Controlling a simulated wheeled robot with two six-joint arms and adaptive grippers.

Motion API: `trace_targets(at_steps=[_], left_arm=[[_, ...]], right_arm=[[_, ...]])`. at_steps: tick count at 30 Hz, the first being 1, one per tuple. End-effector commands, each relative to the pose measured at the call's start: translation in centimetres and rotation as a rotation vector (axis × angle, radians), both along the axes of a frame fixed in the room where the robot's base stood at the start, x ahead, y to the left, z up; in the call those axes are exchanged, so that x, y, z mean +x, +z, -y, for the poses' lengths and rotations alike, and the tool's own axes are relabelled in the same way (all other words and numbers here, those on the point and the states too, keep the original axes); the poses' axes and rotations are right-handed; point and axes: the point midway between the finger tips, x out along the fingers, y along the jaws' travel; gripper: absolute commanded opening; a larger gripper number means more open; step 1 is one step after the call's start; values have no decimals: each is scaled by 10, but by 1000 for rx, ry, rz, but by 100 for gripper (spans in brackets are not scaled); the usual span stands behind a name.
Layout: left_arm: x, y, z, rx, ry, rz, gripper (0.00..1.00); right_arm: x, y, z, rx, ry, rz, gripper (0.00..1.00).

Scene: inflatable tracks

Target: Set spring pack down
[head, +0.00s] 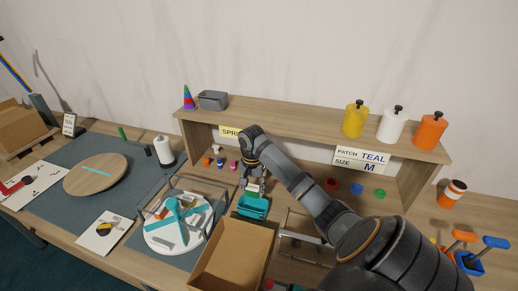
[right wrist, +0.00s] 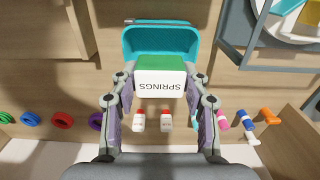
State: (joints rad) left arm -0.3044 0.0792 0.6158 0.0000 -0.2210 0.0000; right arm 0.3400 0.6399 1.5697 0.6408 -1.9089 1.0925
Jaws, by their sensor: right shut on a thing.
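The spring pack (right wrist: 160,82) is a small box with a green face and a white face marked SPRINGS. My right gripper (head: 251,187) is shut on it; in the right wrist view (right wrist: 161,90) the pack sits between the two fingers. A teal tray (head: 254,207) lies just below the gripper in the head view. In the right wrist view the tray (right wrist: 160,37) is directly beyond the pack, which overlaps its near edge. I cannot tell whether the pack touches the tray. My left gripper does not show.
A wooden shelf (head: 310,123) with a SPRINGS sign (head: 230,132) stands behind the gripper. Small coloured parts sit under it. An open cardboard box (head: 232,256) is in front of the tray. A wire frame surrounds a white disc (head: 178,230) to the left.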

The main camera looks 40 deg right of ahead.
Motion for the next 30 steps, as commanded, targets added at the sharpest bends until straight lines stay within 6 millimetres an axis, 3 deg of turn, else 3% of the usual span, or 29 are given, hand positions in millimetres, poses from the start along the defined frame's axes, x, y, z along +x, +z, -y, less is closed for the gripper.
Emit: trace_targets(at_steps=[5,9,17,22,30], left_arm=[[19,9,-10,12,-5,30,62],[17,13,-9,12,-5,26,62],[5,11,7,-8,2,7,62],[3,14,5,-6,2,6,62],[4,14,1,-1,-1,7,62]], right_arm=[[-1,-21,-1,3,-2,-6,15],[-1,-50,-1,1,-1,-4,15],[-1,-68,-1,0,0,-3,15],[-1,-95,-1,0,0,-4,15],[-1,-100,0,-2,1,-1,15]])
